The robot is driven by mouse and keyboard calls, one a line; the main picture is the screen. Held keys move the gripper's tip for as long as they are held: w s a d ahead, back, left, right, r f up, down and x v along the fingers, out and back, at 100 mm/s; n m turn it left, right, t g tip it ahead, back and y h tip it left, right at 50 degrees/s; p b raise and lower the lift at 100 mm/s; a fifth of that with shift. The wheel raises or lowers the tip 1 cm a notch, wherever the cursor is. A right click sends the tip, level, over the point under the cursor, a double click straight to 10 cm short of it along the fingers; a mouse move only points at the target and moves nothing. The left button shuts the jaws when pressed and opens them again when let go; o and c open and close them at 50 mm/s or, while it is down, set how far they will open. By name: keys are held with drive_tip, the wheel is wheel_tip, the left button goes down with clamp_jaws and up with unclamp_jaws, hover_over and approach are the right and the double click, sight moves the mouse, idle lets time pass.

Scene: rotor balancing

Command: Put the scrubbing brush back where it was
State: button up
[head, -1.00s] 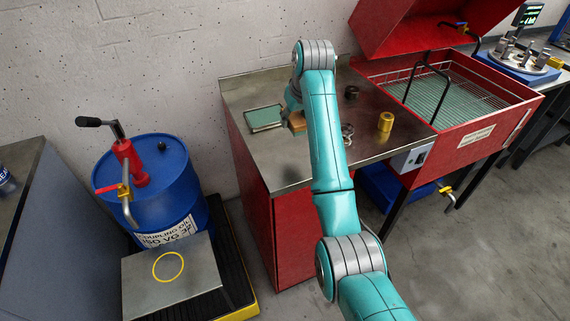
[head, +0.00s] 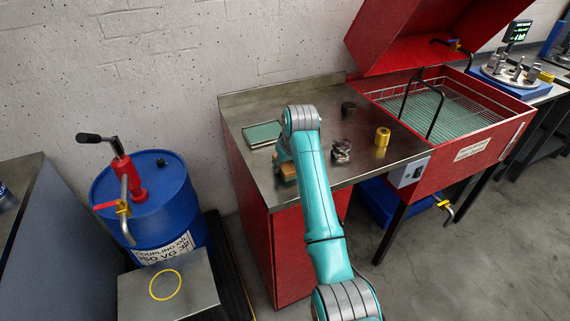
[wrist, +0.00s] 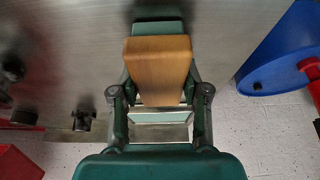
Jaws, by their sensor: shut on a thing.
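The scrubbing brush (head: 289,170), with a tan wooden block, is near the front left edge of the steel bench top. My gripper (wrist: 160,85) is shut on it, one finger on each side of the wooden block (wrist: 158,62). My arm partly covers the brush in the head view, and whether it touches the bench is unclear. A shallow green-floored tray with a pale rim (head: 262,134) lies at the bench's back left. It also shows in the wrist view (wrist: 160,133), apart from the brush.
A dark small part (head: 348,108), a metal fitting (head: 341,151) and a brass cylinder (head: 382,137) stand on the bench right of my arm. A red washing tank (head: 487,135) adjoins on the right. A blue drum (head: 150,205) stands left of the bench.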

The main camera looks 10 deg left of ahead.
drive_tip(key=shift+f, duration=0.1)
drive_tip(key=o, duration=1.1)
drive_tip(key=v, duration=1.2)
